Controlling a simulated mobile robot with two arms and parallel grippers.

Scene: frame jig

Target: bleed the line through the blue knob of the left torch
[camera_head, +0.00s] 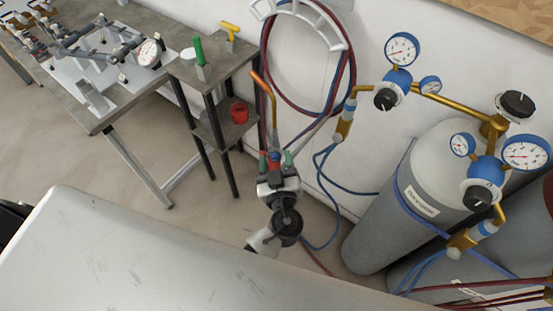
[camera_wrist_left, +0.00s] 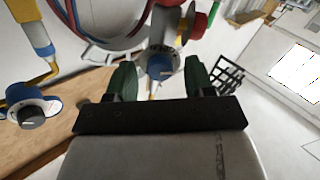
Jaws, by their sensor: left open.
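The left torch has an orange-copper tube (camera_head: 265,88) and hangs upright at the wall. Its blue knob (camera_wrist_left: 160,67) is in the middle of the left wrist view, between my fingers, and it also shows small in the head view (camera_head: 274,156). A red knob (camera_wrist_left: 198,25) sits beside it on the torch body. My left gripper (camera_head: 275,161) is open, with green fingertips on either side of the blue knob. In the left wrist view (camera_wrist_left: 160,80) gaps show between the knob and both fingers. My right gripper is not in view.
Blue regulators with gauges (camera_head: 402,50) stand above grey cylinders (camera_head: 400,205) at the right. Red and blue hoses (camera_head: 310,85) loop on a white wall holder. A small shelf (camera_head: 215,62) with a red cup (camera_head: 239,113) stands left of the torch. A workbench (camera_head: 140,85) is at upper left.

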